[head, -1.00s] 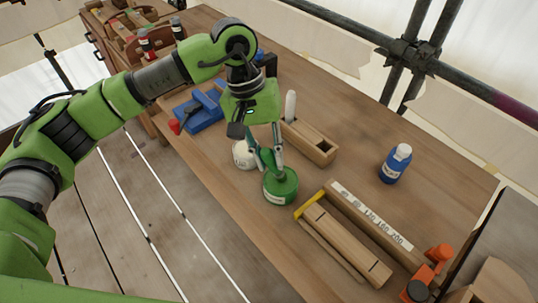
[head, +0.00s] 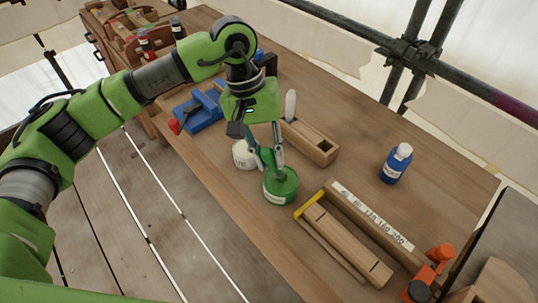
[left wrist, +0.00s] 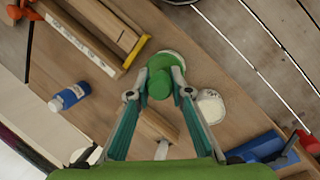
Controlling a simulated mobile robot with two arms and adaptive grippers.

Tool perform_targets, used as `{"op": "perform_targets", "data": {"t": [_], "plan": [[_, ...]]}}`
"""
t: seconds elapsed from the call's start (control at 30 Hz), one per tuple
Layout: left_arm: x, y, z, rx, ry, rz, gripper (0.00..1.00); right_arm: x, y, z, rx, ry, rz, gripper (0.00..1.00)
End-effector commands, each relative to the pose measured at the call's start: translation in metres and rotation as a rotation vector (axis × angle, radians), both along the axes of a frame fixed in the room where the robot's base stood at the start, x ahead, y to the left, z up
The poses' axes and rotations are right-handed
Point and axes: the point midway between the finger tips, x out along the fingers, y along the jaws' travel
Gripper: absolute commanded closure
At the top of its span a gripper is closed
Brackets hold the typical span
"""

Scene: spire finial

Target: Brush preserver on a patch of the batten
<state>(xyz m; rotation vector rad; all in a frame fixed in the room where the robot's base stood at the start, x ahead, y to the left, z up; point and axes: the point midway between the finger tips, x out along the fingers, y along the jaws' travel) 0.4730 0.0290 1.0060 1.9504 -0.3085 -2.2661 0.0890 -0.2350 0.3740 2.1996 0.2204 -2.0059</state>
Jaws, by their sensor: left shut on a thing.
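A green pot (head: 281,186) with a pale label stands on the bench. My left gripper (head: 268,168) reaches down over it, its fingers shut on the pot's narrow green top. In the left wrist view the fingertips (left wrist: 161,80) sit on both sides of this green top (left wrist: 160,84). Whether a brush hangs beneath is hidden. I see no right gripper.
A white tub (head: 243,155) stands close left of the pot, and a wooden box (head: 310,143) behind it. A blue bottle (head: 396,164) stands at the back right. An orange clamp (head: 436,260) is at the holder's right end. Bare bench lies between box and bottle.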

Motion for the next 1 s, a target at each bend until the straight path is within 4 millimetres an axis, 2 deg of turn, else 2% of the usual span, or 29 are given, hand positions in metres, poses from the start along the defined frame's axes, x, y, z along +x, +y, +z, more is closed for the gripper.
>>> {"op": "perform_targets", "data": {"t": [1.0], "plan": [[-0.0015, 0.0005, -0.0037, 0.004, 0.006, -0.001, 1.00, 0.0000, -0.0002, -0.0067, 0.000, 0.000, 0.000, 1.00]]}}
